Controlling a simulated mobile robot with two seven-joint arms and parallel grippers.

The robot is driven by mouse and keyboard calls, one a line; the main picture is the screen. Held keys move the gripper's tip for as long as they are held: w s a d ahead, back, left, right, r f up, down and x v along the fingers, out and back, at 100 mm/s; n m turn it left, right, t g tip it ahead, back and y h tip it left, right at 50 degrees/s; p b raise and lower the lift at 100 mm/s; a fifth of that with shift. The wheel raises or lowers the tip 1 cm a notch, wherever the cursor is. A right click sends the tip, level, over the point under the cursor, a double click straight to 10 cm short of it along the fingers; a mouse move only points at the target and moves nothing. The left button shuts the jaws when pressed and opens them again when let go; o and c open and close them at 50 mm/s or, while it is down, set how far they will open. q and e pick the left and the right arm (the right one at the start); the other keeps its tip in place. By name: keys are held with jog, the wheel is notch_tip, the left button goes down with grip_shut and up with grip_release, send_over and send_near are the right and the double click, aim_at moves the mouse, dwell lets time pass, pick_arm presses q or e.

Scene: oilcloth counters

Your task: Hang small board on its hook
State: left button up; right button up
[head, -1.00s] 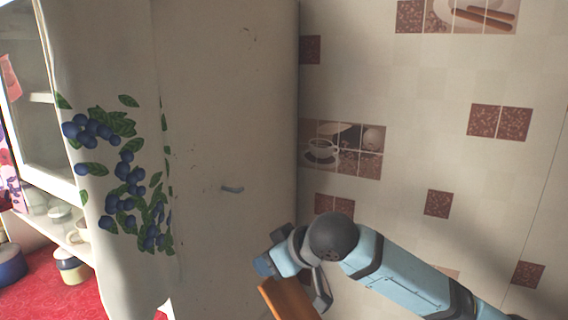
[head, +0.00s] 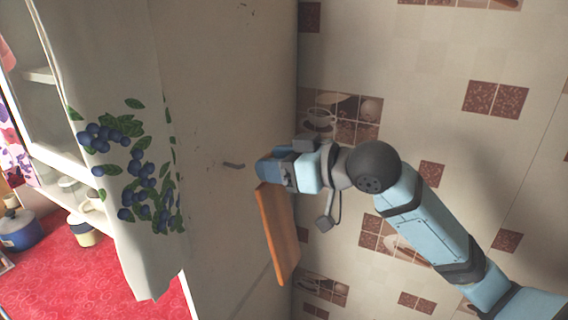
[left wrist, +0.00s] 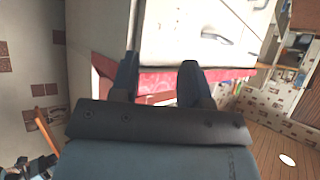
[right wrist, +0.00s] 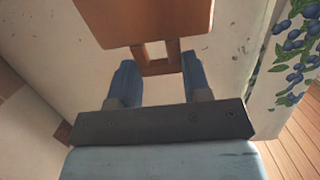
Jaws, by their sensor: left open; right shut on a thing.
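The small board (head: 278,235) is a flat brown wooden piece. My right gripper (head: 267,172) is shut on its handle end, and the board hangs down from it, slightly tilted, beside the cabinet side. In the right wrist view the board (right wrist: 145,20) shows its handle with an opening, between the fingers (right wrist: 160,72). The hook (head: 234,166) is a small grey peg on the cabinet side, just left of my right gripper and apart from it. My left gripper (left wrist: 157,78) is open and empty in the left wrist view; it is not in the head view.
A white towel with blueberries (head: 135,160) hangs at the cabinet's front edge, left of the hook. The tiled wall (head: 440,60) is at right. A red counter (head: 75,265) with a blue pot (head: 18,232) and a jar (head: 82,230) lies at lower left.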

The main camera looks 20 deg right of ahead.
jog(key=x, duration=0.2)
jog(key=b+x, duration=0.1)
jog(key=x, duration=0.3)
jog(key=shift+w+r, duration=0.1)
jog(key=shift+r, duration=0.25)
jog(key=shift+w+a+f, duration=0.3)
jog(key=shift+f, duration=0.1)
dwell(0.6)
jog(key=o, duration=1.1)
